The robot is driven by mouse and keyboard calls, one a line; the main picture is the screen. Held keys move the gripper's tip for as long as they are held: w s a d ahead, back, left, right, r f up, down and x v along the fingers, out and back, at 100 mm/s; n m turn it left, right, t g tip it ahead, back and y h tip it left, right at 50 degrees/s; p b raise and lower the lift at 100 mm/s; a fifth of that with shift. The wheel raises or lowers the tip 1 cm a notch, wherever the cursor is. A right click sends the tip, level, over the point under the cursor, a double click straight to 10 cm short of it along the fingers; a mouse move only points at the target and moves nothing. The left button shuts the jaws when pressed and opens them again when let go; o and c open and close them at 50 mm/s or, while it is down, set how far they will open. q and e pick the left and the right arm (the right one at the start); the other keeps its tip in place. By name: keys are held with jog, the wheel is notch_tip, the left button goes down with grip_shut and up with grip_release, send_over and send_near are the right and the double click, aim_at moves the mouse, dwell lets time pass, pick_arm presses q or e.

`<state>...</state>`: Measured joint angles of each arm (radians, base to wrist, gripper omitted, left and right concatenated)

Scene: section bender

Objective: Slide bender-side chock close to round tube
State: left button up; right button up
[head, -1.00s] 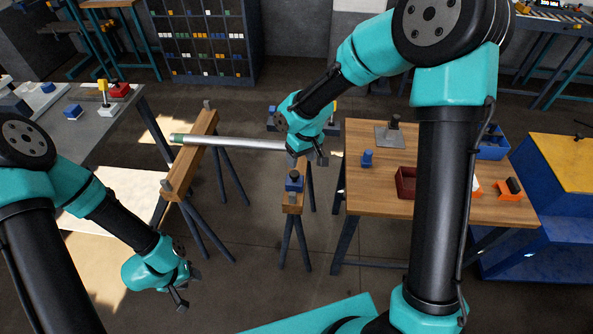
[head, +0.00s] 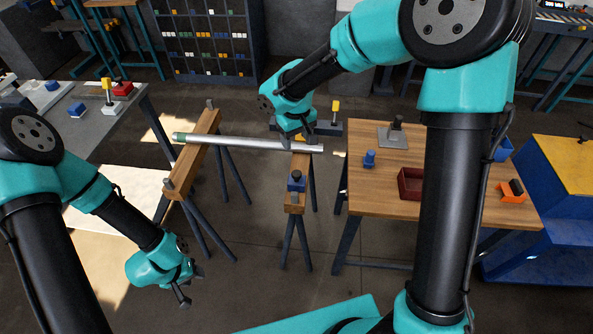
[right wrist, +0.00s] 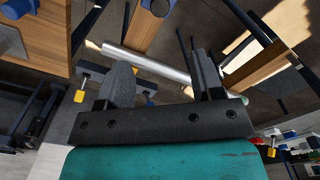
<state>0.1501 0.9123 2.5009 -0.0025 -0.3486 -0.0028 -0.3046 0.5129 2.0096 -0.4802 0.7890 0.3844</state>
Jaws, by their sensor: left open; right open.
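The round tube (head: 240,143) is silver with a green left end. It lies across two wooden-topped trestles. A blue chock (head: 296,184) with a dark knob sits on the right trestle's beam, on the near side of the tube and apart from it. In the right wrist view the chock shows partly at the top edge (right wrist: 158,7), and the tube (right wrist: 150,63) runs beyond my fingers. My right gripper (head: 298,140) is over the tube near the right trestle, open and empty. My left gripper (head: 187,285) is open and empty at the lower left, away from the trestles.
The left trestle (head: 193,160) carries upright end posts. A wooden table (head: 385,190) on the right holds a dark red bin (head: 410,184) and a small blue piece (head: 369,159). A grey bench (head: 85,130) stands at the left. Open floor lies between the trestles.

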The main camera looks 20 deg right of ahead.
aim_at(297, 172)
notch_tip(297, 172, down, 15)
jog(key=shift+r, duration=0.15)
dwell(0.4)
